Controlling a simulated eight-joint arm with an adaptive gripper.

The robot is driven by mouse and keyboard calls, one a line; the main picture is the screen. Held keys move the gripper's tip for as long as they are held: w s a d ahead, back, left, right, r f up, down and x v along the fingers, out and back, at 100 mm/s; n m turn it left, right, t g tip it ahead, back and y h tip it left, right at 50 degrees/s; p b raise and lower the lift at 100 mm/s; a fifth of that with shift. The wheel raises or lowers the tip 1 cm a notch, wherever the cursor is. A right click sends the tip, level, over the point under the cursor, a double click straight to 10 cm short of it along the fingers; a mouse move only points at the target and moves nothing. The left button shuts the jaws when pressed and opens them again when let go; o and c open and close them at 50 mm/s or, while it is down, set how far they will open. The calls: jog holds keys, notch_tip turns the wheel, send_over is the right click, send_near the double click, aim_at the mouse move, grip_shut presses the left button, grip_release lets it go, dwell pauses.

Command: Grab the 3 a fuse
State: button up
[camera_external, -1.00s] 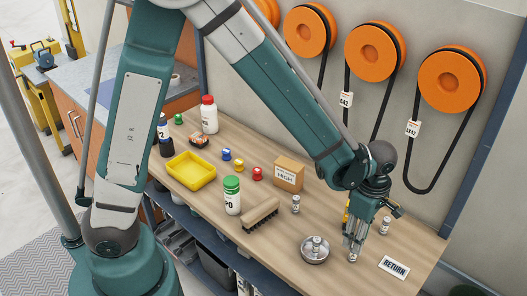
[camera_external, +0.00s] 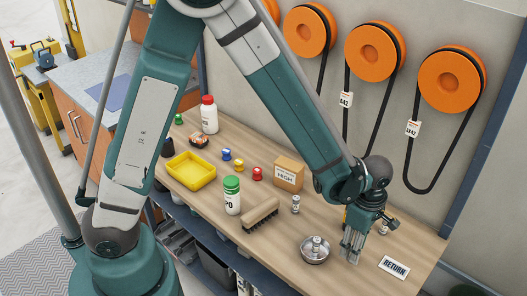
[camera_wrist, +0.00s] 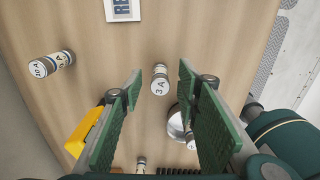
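The 3 A fuse (camera_wrist: 160,79), a small pale cylinder marked "3 A" with metal ends, is on the wooden bench in the wrist view. My gripper (camera_wrist: 158,84) is open, with one green-padded finger on each side of the fuse and a gap to both. In the external view, my gripper (camera_external: 351,256) points down low over the bench, between the metal dish and the RETURN label. Its fingers hide the 3 A fuse there.
A 10 A fuse (camera_wrist: 51,64) lies left in the wrist view. A metal dish (camera_external: 315,258) holding a fuse is close to my gripper. Another fuse (camera_external: 296,204) stands near the cardboard box (camera_external: 289,173). The RETURN label (camera_external: 394,268) lies to the right. A yellow object (camera_wrist: 88,130) is beside my left finger.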

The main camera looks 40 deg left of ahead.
jog(key=shift+f, duration=0.75)
jog(key=shift+c, duration=0.3)
jog(key=c, duration=1)
